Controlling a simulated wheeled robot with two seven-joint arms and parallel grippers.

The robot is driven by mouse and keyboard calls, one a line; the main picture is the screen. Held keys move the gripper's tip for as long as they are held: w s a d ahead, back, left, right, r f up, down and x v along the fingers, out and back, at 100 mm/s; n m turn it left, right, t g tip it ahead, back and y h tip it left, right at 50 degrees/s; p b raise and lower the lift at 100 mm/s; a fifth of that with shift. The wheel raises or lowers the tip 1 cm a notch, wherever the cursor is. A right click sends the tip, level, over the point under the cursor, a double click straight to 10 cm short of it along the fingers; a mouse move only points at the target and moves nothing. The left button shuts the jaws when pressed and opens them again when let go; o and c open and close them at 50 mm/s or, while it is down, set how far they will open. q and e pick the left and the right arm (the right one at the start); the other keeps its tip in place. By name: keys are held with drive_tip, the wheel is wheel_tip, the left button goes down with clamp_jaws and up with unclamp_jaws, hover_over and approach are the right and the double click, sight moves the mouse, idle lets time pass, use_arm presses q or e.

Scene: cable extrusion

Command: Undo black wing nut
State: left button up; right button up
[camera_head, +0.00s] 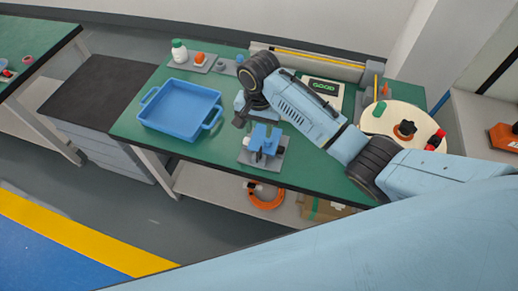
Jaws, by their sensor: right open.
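A black knob-like part with lobes, which looks like the black wing nut (405,129), sits on the face of a cream round disc (385,122) at the right end of the green table. My right arm reaches in from the right, passing just left of the disc. My right gripper (240,113) is open and points down, between the blue tray and a small blue fixture, well left of the wing nut. Its fingers are small and partly hidden by the wrist. My left gripper is not in view.
A blue tray (180,108) stands left of the gripper. The blue fixture (264,140) on a grey plate is close to the gripper. A white bottle (179,51) and an orange item (200,58) stand at the back. The green table (130,122) has clear patches at the front.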

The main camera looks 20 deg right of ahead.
sight(259, 153)
wheel_tip(259, 153, down, 12)
drive_tip(key=shift+r+b, duration=0.25)
drive_tip(key=shift+b, duration=0.65)
drive_tip(key=shift+c, duration=0.3)
clamp_jaws()
